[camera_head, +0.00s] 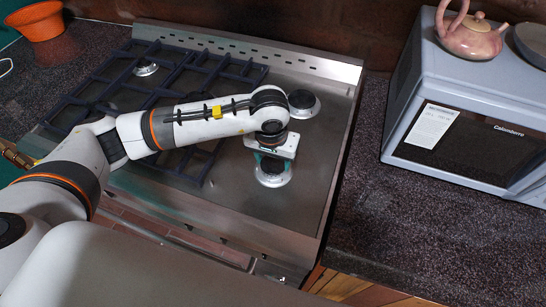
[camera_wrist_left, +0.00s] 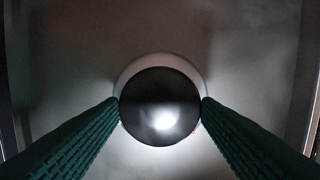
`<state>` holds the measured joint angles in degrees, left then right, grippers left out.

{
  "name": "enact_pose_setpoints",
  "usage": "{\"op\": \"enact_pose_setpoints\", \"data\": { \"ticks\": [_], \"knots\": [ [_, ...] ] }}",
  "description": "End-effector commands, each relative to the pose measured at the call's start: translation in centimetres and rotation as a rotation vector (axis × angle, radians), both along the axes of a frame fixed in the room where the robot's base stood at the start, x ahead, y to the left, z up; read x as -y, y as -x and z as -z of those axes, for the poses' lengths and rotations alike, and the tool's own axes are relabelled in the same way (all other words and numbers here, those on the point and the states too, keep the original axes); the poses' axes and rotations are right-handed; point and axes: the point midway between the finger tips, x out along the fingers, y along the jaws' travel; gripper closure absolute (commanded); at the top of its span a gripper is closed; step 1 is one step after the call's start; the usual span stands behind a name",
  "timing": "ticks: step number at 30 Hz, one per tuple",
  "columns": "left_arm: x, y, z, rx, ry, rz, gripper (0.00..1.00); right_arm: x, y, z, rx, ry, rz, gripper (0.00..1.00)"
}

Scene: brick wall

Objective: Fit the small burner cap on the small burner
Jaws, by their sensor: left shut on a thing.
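My left gripper (camera_head: 272,158) points down over the front right burner (camera_head: 273,179) of the steel stove. In the left wrist view the two green fingers (camera_wrist_left: 160,103) are shut on the round dark burner cap (camera_wrist_left: 160,118), one at each side. The pale ring of the burner (camera_wrist_left: 160,60) shows behind the cap, mostly past its upper edge, so the two look slightly off-centre in this view. I cannot tell whether the cap touches the burner. In the head view the gripper hides much of the cap. My right gripper is not in view.
Another burner with a dark cap (camera_head: 303,102) stands behind my left wrist. Dark grates (camera_head: 196,75) cover the left part of the stove. A microwave (camera_head: 470,110) with a pink teapot (camera_head: 473,38) on it stands right. An orange pot (camera_head: 38,22) sits far left.

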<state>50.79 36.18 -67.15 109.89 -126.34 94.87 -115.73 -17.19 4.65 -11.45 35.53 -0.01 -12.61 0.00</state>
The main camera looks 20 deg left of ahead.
Motion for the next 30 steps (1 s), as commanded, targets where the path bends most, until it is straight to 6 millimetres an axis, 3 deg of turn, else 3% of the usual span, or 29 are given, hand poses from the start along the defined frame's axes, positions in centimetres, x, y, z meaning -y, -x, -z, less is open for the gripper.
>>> {"op": "enact_pose_setpoints", "data": {
  "ticks": [19,20,24,30],
  "knots": [
    [0.00,0.01,0.62,0.000,0.000,0.000,0.65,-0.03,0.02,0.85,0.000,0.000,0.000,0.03],
    [0.00,0.01,0.57,0.000,0.000,0.000,0.40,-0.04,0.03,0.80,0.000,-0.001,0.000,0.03],
    [0.00,0.00,0.54,0.000,0.000,0.000,0.17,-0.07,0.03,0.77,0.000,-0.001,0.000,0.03],
    [0.00,0.00,0.54,0.000,0.000,0.000,0.17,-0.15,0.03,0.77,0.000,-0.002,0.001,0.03]
  ]
}}
